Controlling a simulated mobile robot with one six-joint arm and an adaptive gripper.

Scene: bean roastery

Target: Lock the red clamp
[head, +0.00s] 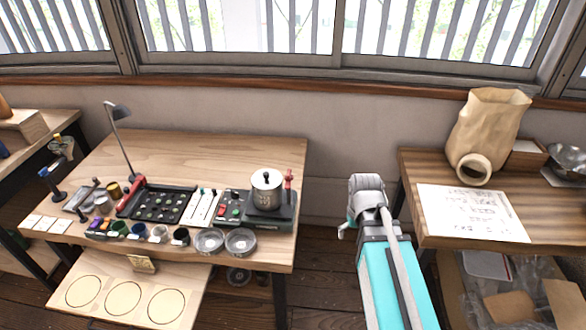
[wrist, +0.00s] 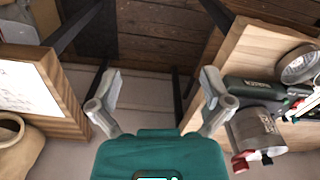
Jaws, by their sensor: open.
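The red clamp (head: 289,179) stands upright at the right side of a lidded metal pot (head: 266,190) on the right part of the workbench. In the wrist view, red parts of the clamp (wrist: 241,163) show beside the pot (wrist: 256,130) at the lower right. Whether it is locked is too small to tell. My gripper (wrist: 161,82) is open and empty, with its two grey fingers spread over the gap between the tables. In the head view my arm stands right of the workbench, apart from the clamp, and its fingers are mostly hidden.
The workbench (head: 210,148) also holds a black tray (head: 160,204), small cups, two metal dishes (head: 240,241) and a lamp (head: 117,118). Floor shows between the tables.

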